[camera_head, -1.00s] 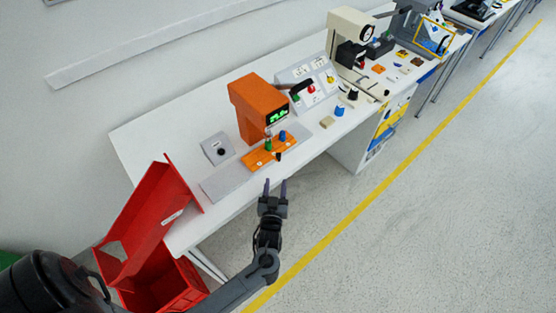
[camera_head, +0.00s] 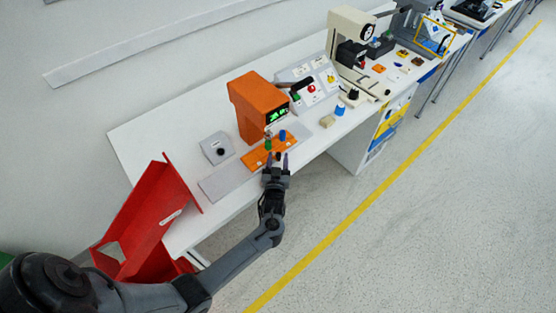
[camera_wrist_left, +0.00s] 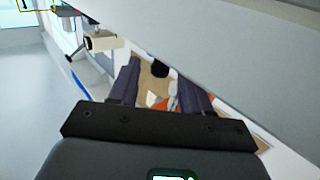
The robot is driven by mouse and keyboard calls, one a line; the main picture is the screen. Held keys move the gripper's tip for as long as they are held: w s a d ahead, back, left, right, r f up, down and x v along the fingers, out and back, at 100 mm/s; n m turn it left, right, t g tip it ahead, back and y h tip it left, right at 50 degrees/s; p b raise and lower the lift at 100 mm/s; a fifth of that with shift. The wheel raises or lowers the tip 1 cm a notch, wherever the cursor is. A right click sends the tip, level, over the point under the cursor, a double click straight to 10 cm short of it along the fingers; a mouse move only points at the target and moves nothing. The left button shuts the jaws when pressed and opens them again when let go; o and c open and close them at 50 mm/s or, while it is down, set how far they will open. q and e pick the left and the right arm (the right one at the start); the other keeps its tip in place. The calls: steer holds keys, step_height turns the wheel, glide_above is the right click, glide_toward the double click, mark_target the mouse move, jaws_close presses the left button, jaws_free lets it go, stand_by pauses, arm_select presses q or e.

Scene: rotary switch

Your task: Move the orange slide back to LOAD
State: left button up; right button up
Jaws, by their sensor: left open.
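The orange slide (camera_head: 256,158) lies flat at the front of the orange machine (camera_head: 258,105) on the white bench. A green part and a blue part (camera_head: 283,134) stand on or beside it. My left gripper (camera_head: 275,161) is open at the slide's front edge, its fingers pointing at it. In the left wrist view the two dark fingers (camera_wrist_left: 160,90) are spread, with a black knob (camera_wrist_left: 160,69) and some orange (camera_wrist_left: 172,104) showing between them. I cannot tell if either finger touches the knob. The LOAD marking is not readable. My right gripper is not in view.
A grey plate (camera_head: 225,181) lies left of the slide, with a grey box with a black knob (camera_head: 217,149) behind it. A sloped control panel (camera_head: 308,86) stands right of the machine. A red bin (camera_head: 150,220) is at the bench's left end. The floor in front is clear.

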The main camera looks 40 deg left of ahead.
arm_select(q)
jaws_close()
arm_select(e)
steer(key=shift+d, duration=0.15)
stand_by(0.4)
